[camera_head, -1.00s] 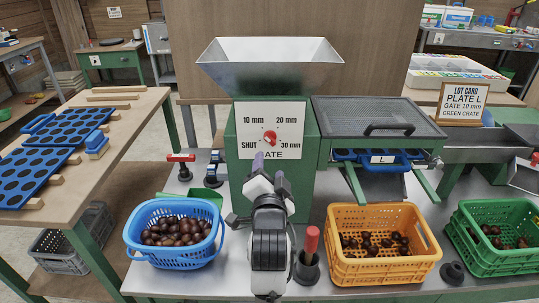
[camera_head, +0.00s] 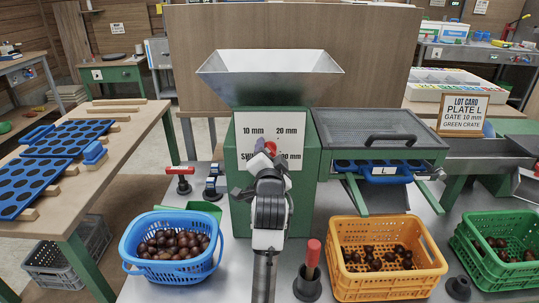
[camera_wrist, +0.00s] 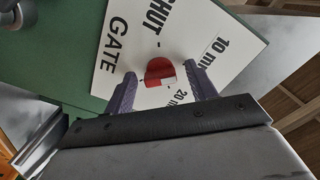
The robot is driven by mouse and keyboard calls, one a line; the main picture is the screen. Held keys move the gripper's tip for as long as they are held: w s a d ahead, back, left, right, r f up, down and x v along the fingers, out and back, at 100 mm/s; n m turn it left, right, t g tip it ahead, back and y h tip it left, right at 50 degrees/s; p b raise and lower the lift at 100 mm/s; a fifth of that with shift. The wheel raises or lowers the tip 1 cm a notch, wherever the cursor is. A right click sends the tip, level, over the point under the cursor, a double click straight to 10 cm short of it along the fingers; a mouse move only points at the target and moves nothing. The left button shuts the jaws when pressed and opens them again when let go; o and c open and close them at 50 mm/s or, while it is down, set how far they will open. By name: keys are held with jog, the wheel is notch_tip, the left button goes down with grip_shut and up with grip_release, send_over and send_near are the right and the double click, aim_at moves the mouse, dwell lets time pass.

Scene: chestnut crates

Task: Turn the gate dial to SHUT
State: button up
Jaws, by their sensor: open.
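The red gate dial (camera_head: 271,147) sits on the white face plate (camera_head: 245,142) of the green hopper machine. In the wrist view the dial (camera_wrist: 157,70) lies between my two purple fingertips, with a gap visible on the left. A white patch on the dial is on the side towards the "20 mm" label; the exact setting is hard to tell. SHUT and 10 mm are readable there, and 30 mm is hidden. My gripper (camera_head: 264,158) is open in front of the plate and covers part of SHUT and GATE. It also shows in the wrist view (camera_wrist: 166,73).
A blue basket of chestnuts (camera_head: 130,246) stands at the left, an orange crate (camera_head: 385,288) and a green crate (camera_head: 480,270) at the right. A red-handled tool in a black holder (camera_head: 307,286) stands near my arm.

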jog(key=shift+c, duration=0.2)
jog(key=c, duration=0.9)
jog(key=shift+c, duration=0.2)
jog(key=shift+n, duration=0.3)
jog(key=n+p, duration=0.1)
jog(key=n, duration=0.2)
jog(key=shift+p, duration=0.4)
jog(key=n+p, duration=0.1)
jog(key=n, duration=0.3)
jog(key=n+p, duration=0.1)
jog(key=n, duration=0.3)
jog(key=shift+d+n, duration=0.1)
jog(key=shift+n, duration=0.2)
jog(key=shift+n+p, duration=0.4)
jog(key=shift+n, duration=1.4)
